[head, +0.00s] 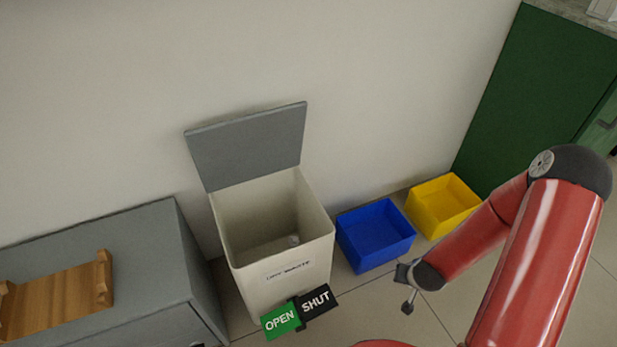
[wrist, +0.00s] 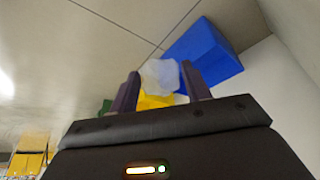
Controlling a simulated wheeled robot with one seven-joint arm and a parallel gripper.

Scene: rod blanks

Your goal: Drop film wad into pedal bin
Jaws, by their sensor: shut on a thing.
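The film wad (wrist: 160,76), whitish and translucent, is between the two dark fingers of my gripper (wrist: 160,71) in the wrist view. My gripper is shut on it. The pedal bin (head: 272,265) is cream, with a label on its front, and stands against the wall in the head view. Its grey lid (head: 247,147) is raised and its mouth is open. The end of my arm is right of the bin in the head view, and the wad cannot be made out there.
An OPEN/SHUT sign (head: 298,312) is at the bin's front foot, green half towards the left. A blue box (head: 375,238) and a yellow box (head: 441,206) stand right of the bin. A grey cabinet (head: 150,255) with a wooden rack (head: 60,297) is at left.

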